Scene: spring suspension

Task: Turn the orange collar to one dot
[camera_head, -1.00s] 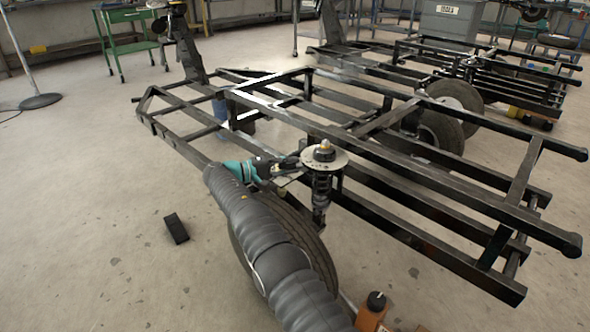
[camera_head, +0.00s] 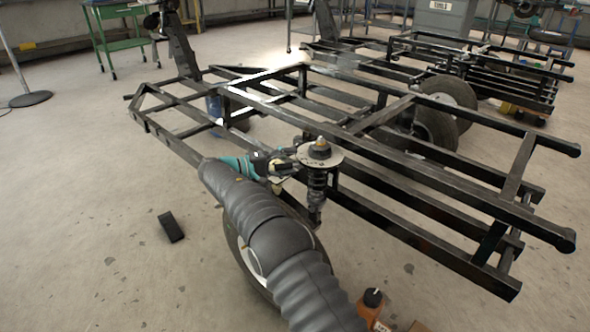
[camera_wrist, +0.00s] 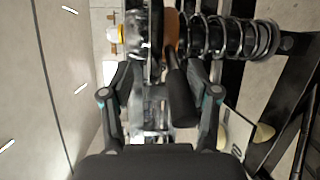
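The spring strut (camera_head: 317,182) stands upright at the frame's near side, with a pale marked plate (camera_head: 334,161) on top. In the wrist view its coils (camera_wrist: 225,37) lie sideways across the top. The orange-brown collar (camera_wrist: 171,32) sits beside the coils, and a dark handle-like piece (camera_wrist: 181,98) extends from near it toward me. My gripper (camera_wrist: 162,70) has its fingers spread, with the handle-like piece between them and no clear contact. In the head view my gripper (camera_head: 287,163) is beside the plate's left edge. I cannot make out the dots.
The black tube frame (camera_head: 420,180) extends right and behind the strut. A tyre (camera_head: 237,248) is below my arm. An orange container (camera_head: 371,304) stands at the front, and a dark block (camera_head: 171,228) lies on open floor at left.

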